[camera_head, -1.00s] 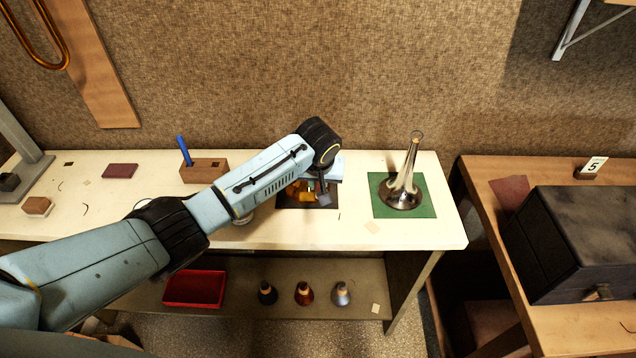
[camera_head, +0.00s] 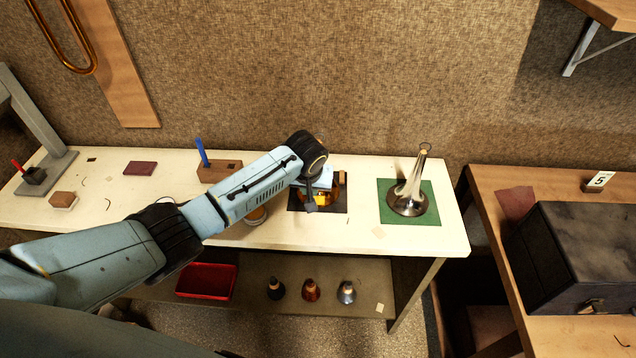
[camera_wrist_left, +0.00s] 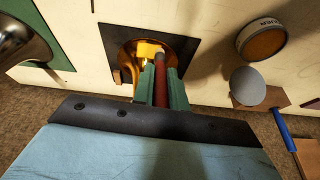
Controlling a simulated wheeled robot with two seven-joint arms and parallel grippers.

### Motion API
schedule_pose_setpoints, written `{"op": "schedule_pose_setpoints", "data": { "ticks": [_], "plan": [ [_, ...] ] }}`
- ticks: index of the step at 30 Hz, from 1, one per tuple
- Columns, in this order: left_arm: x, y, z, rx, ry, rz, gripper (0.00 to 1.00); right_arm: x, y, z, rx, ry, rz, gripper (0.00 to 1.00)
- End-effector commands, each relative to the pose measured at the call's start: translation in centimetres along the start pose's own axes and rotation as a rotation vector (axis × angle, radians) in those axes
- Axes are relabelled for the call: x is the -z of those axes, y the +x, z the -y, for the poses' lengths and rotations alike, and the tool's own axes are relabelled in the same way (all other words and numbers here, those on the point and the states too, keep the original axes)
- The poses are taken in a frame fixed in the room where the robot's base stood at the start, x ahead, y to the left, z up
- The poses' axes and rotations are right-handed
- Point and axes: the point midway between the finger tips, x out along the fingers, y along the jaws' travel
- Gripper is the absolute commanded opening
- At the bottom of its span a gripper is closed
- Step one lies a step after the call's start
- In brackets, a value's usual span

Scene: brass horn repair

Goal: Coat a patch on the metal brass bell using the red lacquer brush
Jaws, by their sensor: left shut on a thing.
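The brass bell (camera_head: 338,187) lies on a dark mat (camera_head: 338,208) on the bench, partly hidden by my left wrist. In the left wrist view the bell (camera_wrist_left: 182,50) is just ahead of the fingers, with a bright yellow-orange area (camera_wrist_left: 149,50) on it. My left gripper (camera_head: 311,206) is shut on a red-handled brush (camera_wrist_left: 160,88), pointing at the bell. The brush tip is over or at the bell; I cannot tell whether it touches. The lacquer tin (camera_wrist_left: 264,41) stands open beside the mat; it is partly hidden in the head view (camera_head: 257,215). My right gripper is not in view.
A silver horn bell (camera_head: 408,196) stands on a green mat (camera_head: 429,214) to the right. A wooden block (camera_head: 222,172) holds a blue-handled tool (camera_head: 202,151). A red tray (camera_head: 206,281) and several small cones (camera_head: 311,291) sit on the lower shelf.

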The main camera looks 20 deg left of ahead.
Motion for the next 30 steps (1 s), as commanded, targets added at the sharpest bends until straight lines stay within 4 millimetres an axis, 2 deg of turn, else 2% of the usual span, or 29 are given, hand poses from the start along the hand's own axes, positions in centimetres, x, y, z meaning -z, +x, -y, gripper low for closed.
{"op": "schedule_pose_setpoints", "data": {
  "ticks": [1,4,11,23,30],
  "plan": [
    [0.0,-0.3,0.7,0.003,-0.003,0.003,0.00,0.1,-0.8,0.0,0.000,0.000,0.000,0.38],
    [0.0,-0.3,1.1,-0.001,-0.001,0.000,0.00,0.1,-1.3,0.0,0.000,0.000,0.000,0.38],
    [0.0,-0.1,1.1,-0.003,0.000,-0.001,0.00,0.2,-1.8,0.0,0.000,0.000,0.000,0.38],
    [0.2,-0.1,-1.8,-0.008,0.001,-0.002,0.00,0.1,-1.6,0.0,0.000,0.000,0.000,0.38],
    [0.3,-0.1,-2.5,-0.007,0.000,-0.003,0.00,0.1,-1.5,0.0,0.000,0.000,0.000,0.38]
  ]
}}
